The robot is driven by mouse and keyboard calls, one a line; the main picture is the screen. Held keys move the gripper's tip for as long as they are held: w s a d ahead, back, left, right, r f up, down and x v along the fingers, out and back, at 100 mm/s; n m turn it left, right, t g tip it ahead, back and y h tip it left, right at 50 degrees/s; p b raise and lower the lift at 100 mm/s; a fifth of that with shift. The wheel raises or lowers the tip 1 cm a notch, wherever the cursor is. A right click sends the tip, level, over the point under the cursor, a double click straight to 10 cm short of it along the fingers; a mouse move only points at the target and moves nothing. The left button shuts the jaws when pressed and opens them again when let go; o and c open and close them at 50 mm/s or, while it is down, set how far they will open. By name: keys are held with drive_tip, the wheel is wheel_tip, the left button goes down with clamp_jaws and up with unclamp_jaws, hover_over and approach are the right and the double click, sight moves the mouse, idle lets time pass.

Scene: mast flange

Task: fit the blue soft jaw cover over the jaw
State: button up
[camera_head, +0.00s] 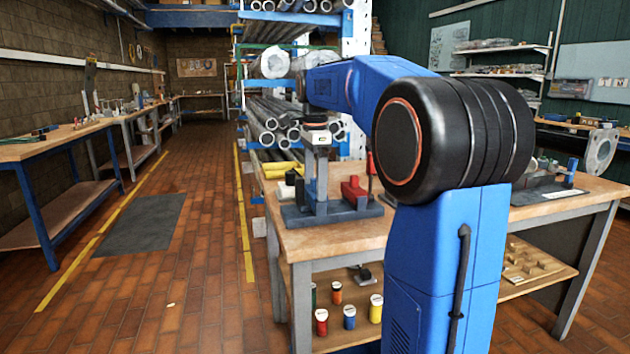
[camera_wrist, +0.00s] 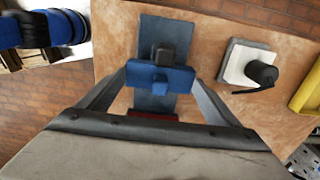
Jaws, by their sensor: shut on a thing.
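The blue soft jaw cover (camera_wrist: 160,78) is between the two fingertips of my gripper (camera_wrist: 161,80), which is shut on it. In the wrist view the cover lies over the middle of a blue-grey fixture (camera_wrist: 165,28). A dark upright block, which looks like the jaw (camera_wrist: 165,52), shows right beside the cover's upper edge. I cannot tell whether the cover touches it or sits over it. In the head view my gripper (camera_head: 316,178) points down over the fixture (camera_head: 335,212) on the bench; the cover is not clear there.
A red part (camera_head: 353,190) stands on the fixture's right side. A white block (camera_wrist: 240,64) with a black handle (camera_wrist: 262,73) and a yellow tray (camera_wrist: 306,95) lie to the right in the wrist view. The bench (camera_head: 340,238) is bare in front of the fixture.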

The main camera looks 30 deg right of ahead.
drive_tip(key=o, duration=0.9)
drive_tip(key=shift+o, duration=0.2)
drive_tip(key=shift+r, duration=0.1)
wheel_tip(320, 180, up, 17)
drive_tip(key=shift+r, duration=0.1)
idle(0.3)
